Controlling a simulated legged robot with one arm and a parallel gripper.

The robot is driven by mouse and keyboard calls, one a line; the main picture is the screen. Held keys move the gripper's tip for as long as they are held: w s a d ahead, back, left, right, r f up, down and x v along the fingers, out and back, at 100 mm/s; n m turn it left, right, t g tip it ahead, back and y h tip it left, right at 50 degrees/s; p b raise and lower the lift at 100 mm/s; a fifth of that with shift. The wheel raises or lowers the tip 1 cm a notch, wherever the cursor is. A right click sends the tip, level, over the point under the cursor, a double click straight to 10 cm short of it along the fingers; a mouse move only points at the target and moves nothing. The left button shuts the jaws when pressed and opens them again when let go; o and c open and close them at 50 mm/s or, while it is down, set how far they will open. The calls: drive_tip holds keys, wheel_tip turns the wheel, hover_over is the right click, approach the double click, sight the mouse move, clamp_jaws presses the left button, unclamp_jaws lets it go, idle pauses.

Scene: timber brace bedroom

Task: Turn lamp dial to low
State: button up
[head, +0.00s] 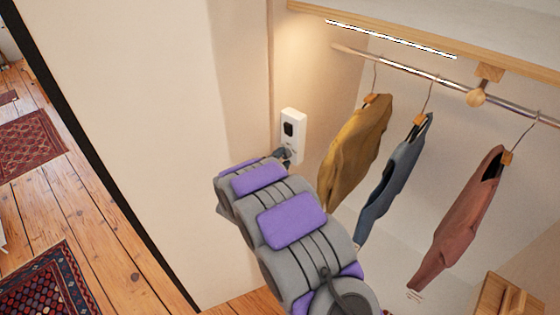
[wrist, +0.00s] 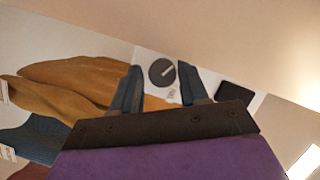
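A white wall panel (head: 293,122) is mounted on the wall left of the hanging clothes in the head view. It has a dark square (head: 288,128) on its upper part, which also shows at the right in the wrist view (wrist: 235,93). In the wrist view a round dark grey dial (wrist: 157,75) with a light pointer line sits on the white panel. My gripper (wrist: 160,66) is open, with one finger on each side of the dial and gaps visible. In the head view my gripper (head: 284,155) is at the panel's lower end and hides the dial.
A mustard garment (head: 357,145) hangs close to the right of my arm, with a blue one (head: 396,180) and a red one (head: 467,215) beyond. A lit strip (head: 390,38) runs under the shelf above the rail. Open wooden floor (head: 110,225) lies left, past the wall.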

drive_tip(key=v, duration=1.7)
drive_tip(key=shift+s+a, duration=0.1)
drive_tip(key=shift+a, duration=0.05)
drive_tip(key=s+r+n+g+y+b, duration=0.2)
drive_tip(key=s+r+n+g+y, duration=0.25)
drive_tip(key=n+g+y, duration=0.45)
drive_tip(key=s+d+n+g+h+b, duration=0.1)
drive_tip(key=s+d+n+g, duration=0.2)
drive_tip(key=s+d, duration=0.9)
drive_tip(key=s+d+n+g+h+b, duration=0.1)
drive_tip(key=s+d+n+g, duration=0.3)
drive_tip(key=s+d, duration=0.9)
drive_tip(key=s+g+h, duration=0.1)
drive_tip(key=s, duration=0.5)
drive_tip(key=shift+f+h+b, duration=0.15)
drive_tip(key=shift+h+b, duration=0.15)
drive_tip(key=shift+b, duration=0.1)
